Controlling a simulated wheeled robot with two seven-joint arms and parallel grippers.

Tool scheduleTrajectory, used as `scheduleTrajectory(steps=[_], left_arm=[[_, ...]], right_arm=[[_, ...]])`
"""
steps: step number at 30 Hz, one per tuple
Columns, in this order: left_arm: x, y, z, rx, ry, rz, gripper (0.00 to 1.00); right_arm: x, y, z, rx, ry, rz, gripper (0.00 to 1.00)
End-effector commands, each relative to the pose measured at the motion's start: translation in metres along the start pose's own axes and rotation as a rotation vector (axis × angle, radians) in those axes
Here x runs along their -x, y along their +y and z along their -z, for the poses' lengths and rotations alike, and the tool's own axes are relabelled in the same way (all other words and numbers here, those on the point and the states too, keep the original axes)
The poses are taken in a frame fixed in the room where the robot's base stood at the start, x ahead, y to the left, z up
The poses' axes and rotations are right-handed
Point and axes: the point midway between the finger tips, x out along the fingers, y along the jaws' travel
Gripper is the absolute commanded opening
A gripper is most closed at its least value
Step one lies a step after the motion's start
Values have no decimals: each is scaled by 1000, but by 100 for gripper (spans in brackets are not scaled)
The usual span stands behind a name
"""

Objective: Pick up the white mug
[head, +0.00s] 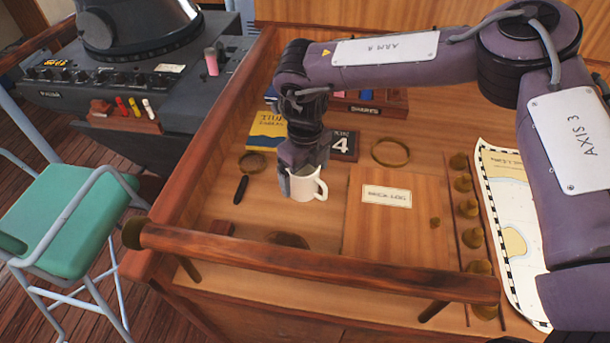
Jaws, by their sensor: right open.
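The white mug (305,186) stands upright on the wooden chart table, with its handle toward the right. My right gripper (299,180) points down at the mug from above, its fingers at the mug's rim and left side. The jaws are open. The near finger overlaps the mug's left edge in the picture; I cannot tell whether it touches. The far side of the mug is hidden by the gripper. My left gripper is not in the head view.
A calendar block (344,145) and a yellow-blue book (267,130) lie behind the mug. A brass ring (390,152) and a raised wooden panel (394,225) are to the right. A dark slim object (241,189) lies left. A wooden rail (320,264) runs along the front.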

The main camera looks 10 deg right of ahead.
Motion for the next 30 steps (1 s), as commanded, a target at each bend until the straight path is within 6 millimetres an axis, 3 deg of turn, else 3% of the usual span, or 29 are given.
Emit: scheduleTrajectory(steps=[8,20,30], left_arm=[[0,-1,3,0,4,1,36],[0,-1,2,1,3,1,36],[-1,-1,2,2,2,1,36]], right_arm=[[-3,0,0,0,0,0,92],[-3,0,0,0,-1,0,39],[1,0,-1,0,-3,1,38]])
